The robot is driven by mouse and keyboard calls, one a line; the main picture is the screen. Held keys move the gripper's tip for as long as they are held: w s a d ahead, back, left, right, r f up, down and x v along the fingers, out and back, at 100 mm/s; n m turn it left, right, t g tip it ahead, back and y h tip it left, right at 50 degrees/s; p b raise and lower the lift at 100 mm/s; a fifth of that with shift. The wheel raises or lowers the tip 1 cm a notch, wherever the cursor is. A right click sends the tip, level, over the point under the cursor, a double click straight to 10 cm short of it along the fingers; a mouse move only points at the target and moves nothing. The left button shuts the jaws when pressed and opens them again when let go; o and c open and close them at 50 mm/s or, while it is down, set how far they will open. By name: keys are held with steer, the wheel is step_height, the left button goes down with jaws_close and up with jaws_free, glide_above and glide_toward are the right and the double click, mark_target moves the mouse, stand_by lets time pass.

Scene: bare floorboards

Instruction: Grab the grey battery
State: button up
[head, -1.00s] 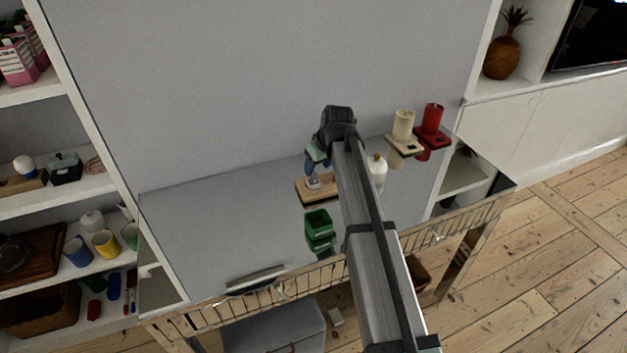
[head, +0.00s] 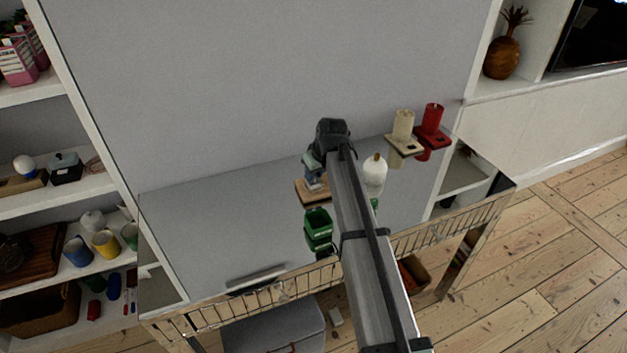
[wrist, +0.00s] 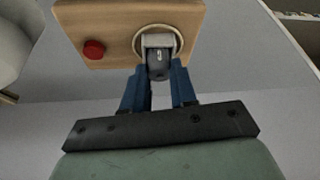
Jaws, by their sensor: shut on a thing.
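The grey battery (wrist: 158,62) sits upright at a round ring on a small wooden base (wrist: 112,28) with a red button. In the head view the wooden base (head: 308,193) stands on the grey glossy tabletop. My gripper (wrist: 160,78) has its two blue fingers on either side of the battery and is shut on it. In the head view my gripper (head: 314,177) is at the base, and it mostly hides the battery. I cannot tell whether the battery is lifted from the base.
A white rounded object (head: 374,174) stands just right of my arm. The left tabletop is clear.

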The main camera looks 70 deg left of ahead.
jaws_close()
